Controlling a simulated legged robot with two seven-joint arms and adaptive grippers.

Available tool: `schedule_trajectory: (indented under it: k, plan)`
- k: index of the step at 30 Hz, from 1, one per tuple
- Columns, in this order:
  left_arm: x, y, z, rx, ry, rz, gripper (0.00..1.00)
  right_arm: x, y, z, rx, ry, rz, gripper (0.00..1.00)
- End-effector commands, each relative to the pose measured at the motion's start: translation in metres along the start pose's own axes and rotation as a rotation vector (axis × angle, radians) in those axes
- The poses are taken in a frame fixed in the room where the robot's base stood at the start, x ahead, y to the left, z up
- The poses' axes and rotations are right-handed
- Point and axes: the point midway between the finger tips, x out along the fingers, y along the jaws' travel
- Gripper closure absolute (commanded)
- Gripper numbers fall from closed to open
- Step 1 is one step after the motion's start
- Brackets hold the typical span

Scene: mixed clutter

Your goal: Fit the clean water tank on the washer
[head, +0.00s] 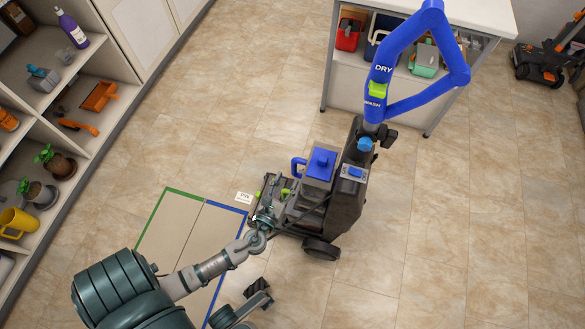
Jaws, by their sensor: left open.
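The washer (345,195) stands upright in the middle, with a dark body, small wheels and a thick blue handle marked DRY and WASH. A grey tank (318,181) with a blue lid and blue side grip, apparently the clean water tank, is at the washer's left side. I cannot tell whether it is fully seated. My left gripper (266,212) is open at the washer's low front end, below and left of the tank, and does not hold the tank. Whether it touches the washer is unclear. A dark part at the bottom (250,303) looks like my right gripper; its jaw state is unclear.
Green and blue tape (172,188) outlines empty floor panels left of the washer, with a small white label nearby. Shelves (100,60) with plants, bottles and tools line the left. A white-topped table (480,14) with bins stands behind the handle.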

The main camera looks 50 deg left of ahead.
Motion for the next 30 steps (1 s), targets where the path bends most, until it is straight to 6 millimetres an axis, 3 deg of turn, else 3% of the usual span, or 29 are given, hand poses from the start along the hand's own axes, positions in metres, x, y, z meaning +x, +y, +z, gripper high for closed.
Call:
schedule_trajectory:
  k: [3, 9, 30]
  plan:
    - [-0.025, 0.001, -0.001, -0.001, 0.003, 0.001, 0.52, 0.0, 0.0, 0.0, 0.0, 0.0, 0.0, 0.44]
    - [-0.047, 0.0, -0.001, -0.001, 0.001, 0.001, 0.52, 0.0, 0.0, 0.0, 0.0, 0.0, 0.0, 0.44]
    - [-0.05, -0.001, 0.0, -0.01, 0.002, -0.003, 0.52, 0.0, 0.0, 0.0, 0.0, 0.0, 0.0, 0.44]
